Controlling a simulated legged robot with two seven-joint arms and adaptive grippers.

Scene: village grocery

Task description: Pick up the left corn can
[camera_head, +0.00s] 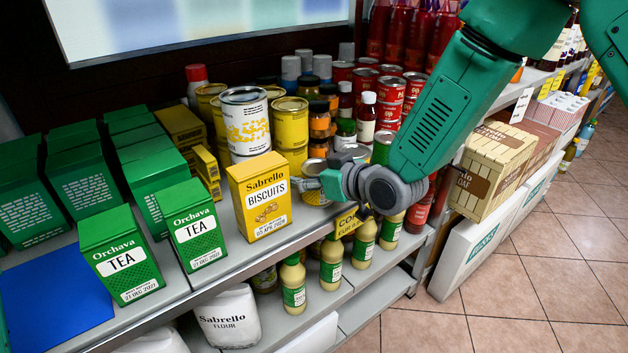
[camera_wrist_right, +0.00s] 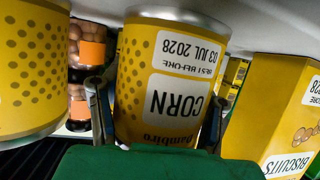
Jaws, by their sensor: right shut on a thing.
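In the head view my right gripper (camera_head: 312,186) reaches over the shelf's front edge, just right of the yellow biscuits box. It is shut on a yellow corn can (camera_head: 314,167), which it mostly hides in this view. In the right wrist view, which is upside down, the corn can's label (camera_wrist_right: 172,100) faces me, with one finger on each side of it. My left gripper is not in view.
The biscuits box (camera_head: 260,197) stands close beside the held can. Jars (camera_head: 319,120) and yellow cans (camera_head: 290,125) stand behind. A corn price tag (camera_head: 348,222) is on the shelf edge, above sauce bottles (camera_head: 331,262) on the lower shelf. Green tea boxes (camera_head: 194,225) stand left.

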